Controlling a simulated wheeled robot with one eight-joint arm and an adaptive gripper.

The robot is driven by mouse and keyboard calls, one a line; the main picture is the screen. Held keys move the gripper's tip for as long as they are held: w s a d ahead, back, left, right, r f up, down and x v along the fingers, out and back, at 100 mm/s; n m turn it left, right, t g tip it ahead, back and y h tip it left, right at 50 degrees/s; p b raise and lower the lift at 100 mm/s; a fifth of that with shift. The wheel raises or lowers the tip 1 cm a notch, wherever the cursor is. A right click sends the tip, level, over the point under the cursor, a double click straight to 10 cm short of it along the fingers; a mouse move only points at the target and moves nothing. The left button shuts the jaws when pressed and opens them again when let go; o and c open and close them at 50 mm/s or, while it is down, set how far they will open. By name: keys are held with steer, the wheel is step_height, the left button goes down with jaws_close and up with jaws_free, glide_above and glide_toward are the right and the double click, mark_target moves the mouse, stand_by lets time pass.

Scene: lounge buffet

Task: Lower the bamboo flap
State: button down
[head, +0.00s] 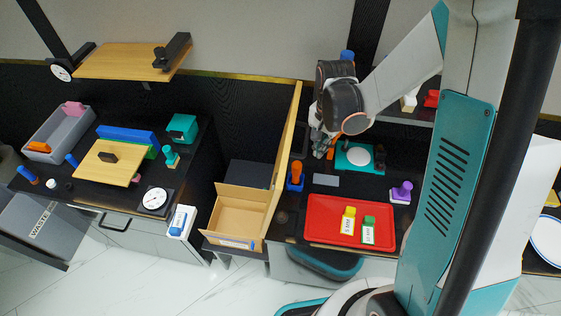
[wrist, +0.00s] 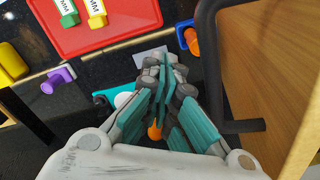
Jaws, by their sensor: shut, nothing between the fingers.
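The bamboo flap (head: 286,150) stands raised, nearly edge-on, at the left edge of the right counter, beside the gap between counters. In the wrist view its broad wooden face (wrist: 270,70) fills the right side, with a black bar handle (wrist: 209,60) along it. My gripper (head: 322,148) is just right of the flap, above the counter. In the wrist view my gripper (wrist: 166,72) is shut and empty, left of the handle and apart from it. My arm hides part of the counter behind it.
A red tray (head: 325,238) with yellow and green bottles lies at the counter's front. An orange-and-blue item (head: 295,176) stands near the flap; a purple one (head: 401,192) is farther right.

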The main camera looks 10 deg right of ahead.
steer(key=shift+f, duration=0.1)
stand_by(0.3)
steer(key=shift+w+a+r, duration=0.2)
steer(key=shift+a+r, duration=0.15)
steer(key=shift+a, duration=0.3)
steer(key=shift+w+a+r, duration=0.2)
steer(key=shift+a+r, duration=0.1)
steer(key=shift+a, duration=0.35)
steer(key=shift+a, duration=0.1)
steer(key=shift+w+a+r+p, duration=0.1)
steer(key=shift+w+a+r, duration=0.15)
steer(key=shift+a, duration=0.55)
steer(key=shift+w+a+r+p, duration=0.1)
steer(key=shift+w+a+r, duration=0.2)
steer(key=shift+a, duration=0.5)
steer(key=shift+w+a+r+p, duration=0.1)
steer(key=shift+w+a+r, duration=0.15)
steer(key=shift+a, duration=0.55)
